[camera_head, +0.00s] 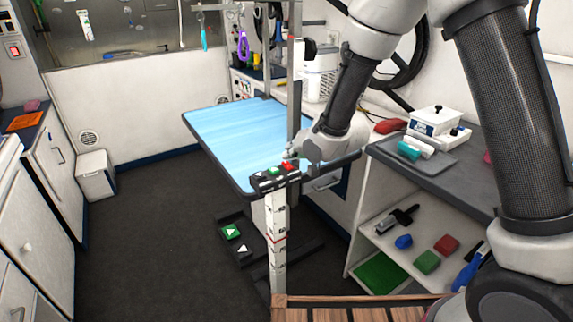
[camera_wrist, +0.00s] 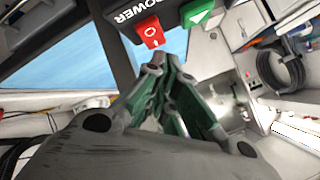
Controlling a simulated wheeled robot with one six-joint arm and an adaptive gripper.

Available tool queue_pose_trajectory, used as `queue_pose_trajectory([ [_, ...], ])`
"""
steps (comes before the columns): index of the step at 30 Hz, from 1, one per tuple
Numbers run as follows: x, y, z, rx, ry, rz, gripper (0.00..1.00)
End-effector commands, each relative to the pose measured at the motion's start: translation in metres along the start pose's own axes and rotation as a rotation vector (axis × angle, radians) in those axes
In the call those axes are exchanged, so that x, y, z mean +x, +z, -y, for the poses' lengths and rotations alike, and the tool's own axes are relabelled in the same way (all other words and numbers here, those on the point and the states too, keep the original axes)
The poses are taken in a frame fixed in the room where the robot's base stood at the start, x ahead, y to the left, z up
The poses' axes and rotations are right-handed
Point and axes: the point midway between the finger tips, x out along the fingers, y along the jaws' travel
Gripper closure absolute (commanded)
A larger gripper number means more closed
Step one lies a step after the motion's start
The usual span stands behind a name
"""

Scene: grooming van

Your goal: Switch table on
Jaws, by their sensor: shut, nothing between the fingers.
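The blue grooming table (camera_head: 225,135) stands in the middle of the head view. A black control box (camera_head: 268,184) sits on top of a white post in front of it, with a green button (camera_head: 275,170) and a red button (camera_head: 288,166). In the wrist view the red switch (camera_wrist: 150,31) carries a white ring mark beside the word POWER, and the green switch (camera_wrist: 198,12) carries a white triangle. My gripper (camera_wrist: 168,62) is shut and empty, its fingertips very close to the red switch. I cannot tell whether they touch it. In the head view the gripper (camera_head: 291,156) is partly hidden.
A foot pedal unit (camera_head: 238,240) with a green and a dark pedal lies on the floor beside the post. A shelf unit (camera_head: 470,185) with brushes and sponges stands at right. White cabinets (camera_head: 45,190) line the left. The dark floor (camera_head: 150,240) between is clear.

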Motion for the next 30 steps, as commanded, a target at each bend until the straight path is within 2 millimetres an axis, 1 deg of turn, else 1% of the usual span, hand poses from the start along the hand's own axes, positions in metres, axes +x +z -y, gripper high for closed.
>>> queue_pose_trajectory([
  [17,0.0000,0.0000,0.0000,0.000,0.000,0.000,1.00],
  [30,0.0058,0.0044,-0.0044,0.000,0.000,0.000,1.00],
])
